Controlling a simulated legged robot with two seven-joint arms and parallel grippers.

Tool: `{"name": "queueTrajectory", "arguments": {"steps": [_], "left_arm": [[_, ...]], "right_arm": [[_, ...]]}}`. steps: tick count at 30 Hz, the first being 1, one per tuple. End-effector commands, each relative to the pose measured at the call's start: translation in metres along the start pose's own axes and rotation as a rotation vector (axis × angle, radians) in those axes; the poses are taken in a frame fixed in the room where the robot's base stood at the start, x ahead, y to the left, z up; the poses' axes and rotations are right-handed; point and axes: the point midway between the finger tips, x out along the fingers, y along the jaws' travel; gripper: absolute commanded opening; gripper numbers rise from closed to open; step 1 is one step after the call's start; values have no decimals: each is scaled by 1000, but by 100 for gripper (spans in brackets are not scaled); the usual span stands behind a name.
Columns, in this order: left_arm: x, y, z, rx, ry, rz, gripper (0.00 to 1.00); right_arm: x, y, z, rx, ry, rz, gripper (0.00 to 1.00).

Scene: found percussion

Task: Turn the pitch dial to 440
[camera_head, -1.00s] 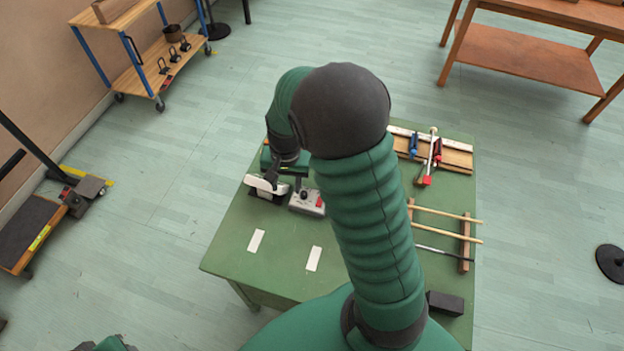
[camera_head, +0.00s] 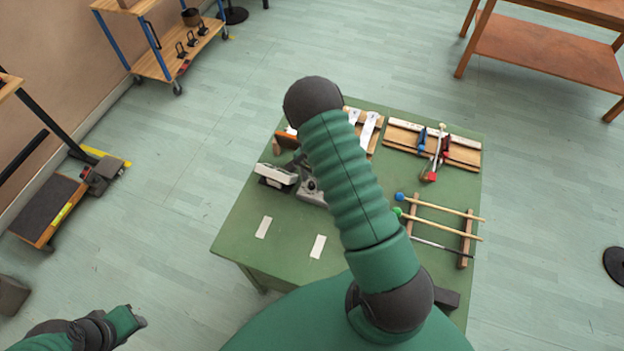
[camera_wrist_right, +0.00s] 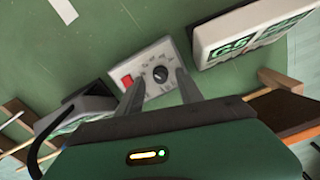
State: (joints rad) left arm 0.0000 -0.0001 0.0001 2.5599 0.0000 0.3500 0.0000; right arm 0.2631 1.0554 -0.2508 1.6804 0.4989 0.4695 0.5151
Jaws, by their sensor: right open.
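The box (camera_head: 311,191) is partly hidden by my right arm in the head view. My right gripper (camera_wrist_right: 160,80) is open, its fingertips on either side of the knob in the picture; I cannot tell whether they touch it. My arm hides this gripper in the head view. A white display unit (camera_wrist_right: 250,33) with green characters stands beside the box. My left gripper (camera_head: 138,321) is low at the left, off the table; its jaws are unclear.
The green table (camera_head: 262,262) also holds mallets on a wooden rack (camera_head: 466,240), a wooden board with clamps (camera_head: 462,153), and two white strips (camera_head: 318,246). A dark block (camera_head: 447,298) is at the near right. The near-left tabletop is mostly clear.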

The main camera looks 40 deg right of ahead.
Motion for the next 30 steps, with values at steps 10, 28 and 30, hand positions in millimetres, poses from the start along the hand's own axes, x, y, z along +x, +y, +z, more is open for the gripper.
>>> {"name": "queueTrajectory", "arguments": {"steps": [10,28,30], "left_arm": [[0,0,0,0,0,0,34],[0,0,0,0,0,0,34],[0,0,0,0,0,0,34]], "right_arm": [[6,-2,2,-1,2,0,42],[7,-2,-2,1,5,-2,0],[7,-2,-2,7,6,-2,0]]}}
